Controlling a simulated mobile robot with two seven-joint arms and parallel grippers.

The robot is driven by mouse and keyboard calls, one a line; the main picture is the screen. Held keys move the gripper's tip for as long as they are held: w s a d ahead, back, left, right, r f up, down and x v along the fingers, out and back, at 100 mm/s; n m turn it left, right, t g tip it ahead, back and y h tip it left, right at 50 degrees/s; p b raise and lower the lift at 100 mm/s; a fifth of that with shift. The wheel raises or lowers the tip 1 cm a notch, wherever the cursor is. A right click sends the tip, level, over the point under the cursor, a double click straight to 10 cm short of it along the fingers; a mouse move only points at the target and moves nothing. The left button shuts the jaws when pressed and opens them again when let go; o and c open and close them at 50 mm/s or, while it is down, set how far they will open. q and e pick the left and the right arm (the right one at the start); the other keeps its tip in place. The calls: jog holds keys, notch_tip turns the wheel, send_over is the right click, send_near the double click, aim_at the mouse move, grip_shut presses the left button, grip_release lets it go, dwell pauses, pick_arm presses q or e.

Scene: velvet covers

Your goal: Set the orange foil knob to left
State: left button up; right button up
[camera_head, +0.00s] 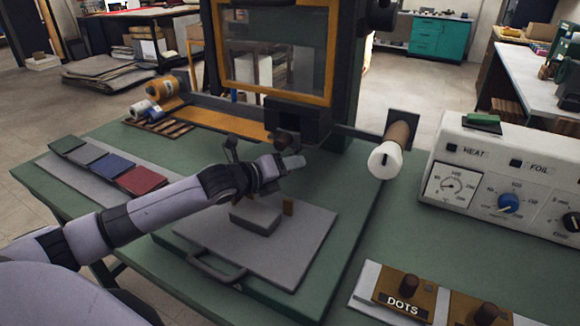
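A white control box (500,165) stands at the right, labelled HEAT and FOIL. A blue knob (508,203) with a printed dial sits below the FOIL label, and a black knob (572,221) is at the right picture edge. I see no clearly orange knob on the box. An orange foil roll (170,87) lies at the back left of the table. My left gripper (290,163) is above the grey plate, left of and well apart from the control box. Whether its fingers are open is unclear. My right gripper is out of view.
A press with an orange frame (272,93) stands behind my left gripper. A white-ended roller (385,160) juts out between gripper and box. A grey block (255,218) and small orange-brown piece (288,206) are on the plate (300,250). A DOTS holder (395,290) lies in front.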

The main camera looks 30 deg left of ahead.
pick_arm(q)
jog(key=shift+o, duration=0.3)
jog(key=v, duration=0.5)
jog(key=shift+s+b, duration=0.25)
jog(key=shift+b, duration=0.05)
jog(key=shift+v, duration=0.85)
